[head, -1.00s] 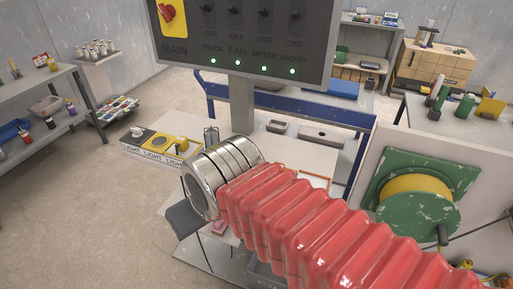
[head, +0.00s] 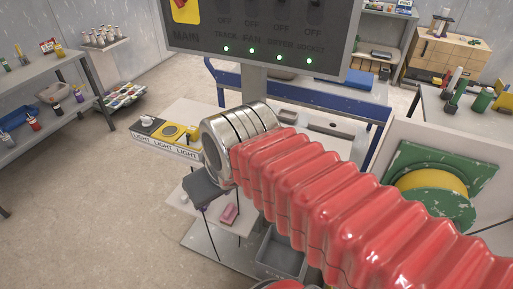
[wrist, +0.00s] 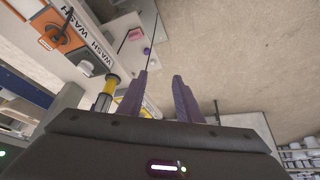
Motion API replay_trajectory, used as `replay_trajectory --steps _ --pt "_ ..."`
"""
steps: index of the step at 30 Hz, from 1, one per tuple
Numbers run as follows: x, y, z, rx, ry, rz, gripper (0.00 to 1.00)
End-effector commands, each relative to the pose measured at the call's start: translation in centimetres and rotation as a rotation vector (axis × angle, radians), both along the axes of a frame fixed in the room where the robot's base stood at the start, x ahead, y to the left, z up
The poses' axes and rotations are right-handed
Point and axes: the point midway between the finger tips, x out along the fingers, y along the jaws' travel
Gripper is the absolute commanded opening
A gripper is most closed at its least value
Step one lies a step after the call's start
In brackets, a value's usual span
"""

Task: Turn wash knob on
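In the wrist view, a white box edge marked WASH twice (wrist: 97,52) runs along the upper left. On it is an orange plate (wrist: 70,40) with a dark fitting (wrist: 52,38), perhaps the wash knob; its setting is too small to tell. My gripper (wrist: 163,82) has two purple fingers spread apart with nothing between them. It is apart from the plate, which lies left of the fingers in that view.
A yellow cylinder (wrist: 107,94) stands close to the left finger. A switch panel (head: 265,35) with green lamps hangs above. Open floor (head: 110,220) lies left.

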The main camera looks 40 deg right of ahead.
Motion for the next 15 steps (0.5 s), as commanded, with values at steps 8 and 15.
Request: replay_trajectory --steps 8,15 --pt "3.5 -3.4 2.2 -0.064 0.094 0.063 0.32" --pt "6.7 -6.5 3.5 -0.106 0.180 0.144 0.32"
